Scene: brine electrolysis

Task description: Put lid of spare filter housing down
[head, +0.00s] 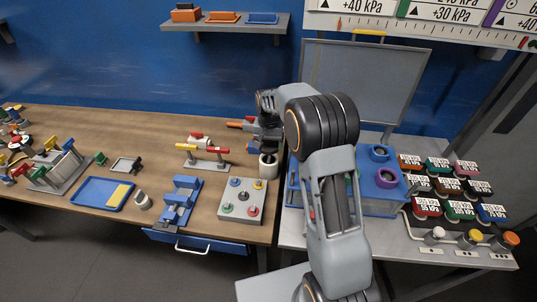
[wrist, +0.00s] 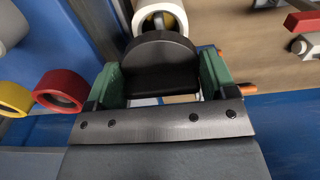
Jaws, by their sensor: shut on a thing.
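In the wrist view my gripper (wrist: 160,82) has its green-padded fingers shut on a black rounded lid (wrist: 160,50). A white cylindrical housing (wrist: 160,14) with a round opening lies just beyond the lid. Whether the lid touches it I cannot tell. In the head view my gripper (head: 266,138) is over the right end of the wooden bench, close above the white housing (head: 268,166). My arm hides part of that area, and the lid cannot be made out clearly there.
Left of the housing on the bench (head: 140,185) are a grey box with coloured knobs (head: 242,200), a blue fixture (head: 181,198) and a blue tray (head: 104,194). In the wrist view a red ring (wrist: 60,90) and a yellow ring (wrist: 14,98) show at left.

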